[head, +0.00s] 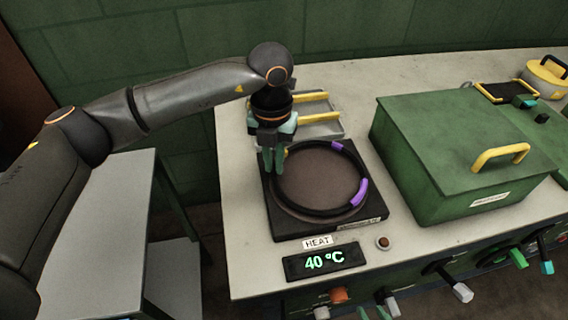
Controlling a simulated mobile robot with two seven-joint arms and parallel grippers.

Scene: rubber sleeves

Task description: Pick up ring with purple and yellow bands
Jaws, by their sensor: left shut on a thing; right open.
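The ring (361,192) is a dark hoop with purple bands at its right and upper right and a small yellow band at its upper left. It lies around the round top of the heating plate (282,227). My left gripper (273,168) points down at the ring's left side and is shut on the ring there, hiding that part. Two green tips at the bottom edge look like my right gripper (372,313), open and mostly out of the picture, below the plate and apart from the ring.
A green lidded box (425,165) with a yellow handle stands right of the plate. A tray with yellow handles (322,118) is behind it. A display (325,261) reading 40 °C and a round button (383,243) are in front. Several knobs line the bench front.

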